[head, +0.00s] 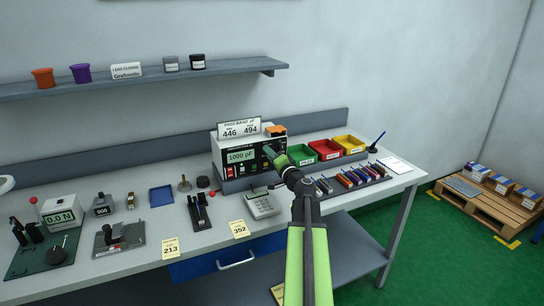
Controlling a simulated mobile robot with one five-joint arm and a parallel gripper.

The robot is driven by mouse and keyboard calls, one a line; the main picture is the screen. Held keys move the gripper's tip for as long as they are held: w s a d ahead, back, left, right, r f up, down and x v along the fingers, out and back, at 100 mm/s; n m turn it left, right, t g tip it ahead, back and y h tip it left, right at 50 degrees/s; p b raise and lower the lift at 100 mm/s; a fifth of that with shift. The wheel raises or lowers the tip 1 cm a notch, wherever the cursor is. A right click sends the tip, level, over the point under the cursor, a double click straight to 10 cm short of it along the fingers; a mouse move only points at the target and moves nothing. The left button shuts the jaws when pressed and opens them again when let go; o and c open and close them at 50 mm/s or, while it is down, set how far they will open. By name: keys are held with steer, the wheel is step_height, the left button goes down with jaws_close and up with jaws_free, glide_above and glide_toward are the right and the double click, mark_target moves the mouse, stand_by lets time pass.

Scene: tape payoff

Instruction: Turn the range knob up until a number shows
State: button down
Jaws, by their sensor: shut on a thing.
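The capacitance meter (221,153) is a white box with a dark front on the bench. Its lit green display (241,156) appears to read "1000 pF". A pass band card (240,129) with 446 and 494 stands on top. My gripper (271,154) is at the right part of the meter's front, shut on the range knob. The jaws and forearm hide the knob itself, so its pointer position cannot be seen. Small red and green controls show below the display.
Green (298,156), red (327,150) and yellow (352,144) bins stand right of the meter. A rack of coloured parts (350,180) lies before them. A shelf (140,81) runs above.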

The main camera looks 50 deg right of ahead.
steer(key=shift+f+m, duration=0.1)
steer(key=shift+m, duration=2)
steer(key=c, duration=1.1)
jaws_free()
